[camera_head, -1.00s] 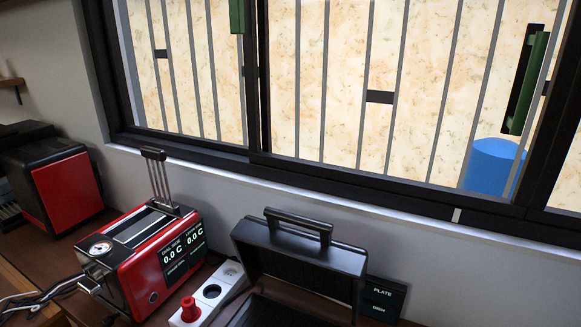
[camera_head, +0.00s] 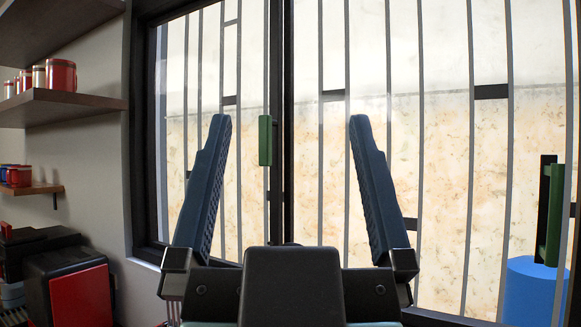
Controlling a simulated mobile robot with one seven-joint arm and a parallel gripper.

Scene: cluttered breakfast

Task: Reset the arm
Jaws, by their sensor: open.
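My gripper (camera_head: 287,130) is raised in front of the window, in the middle of the head camera view. Its two dark blue ridged fingers point up and stand wide apart. Nothing is between them except the view of the window behind. The black gripper body (camera_head: 293,285) fills the bottom centre and hides what is behind it.
The barred window (camera_head: 440,150) takes up most of the view, with green handles (camera_head: 265,140) on it. Shelves (camera_head: 60,105) with cups (camera_head: 61,75) are on the left wall. A red and black appliance (camera_head: 80,293) stands at lower left. A blue cylinder (camera_head: 530,292) shows beyond the window.

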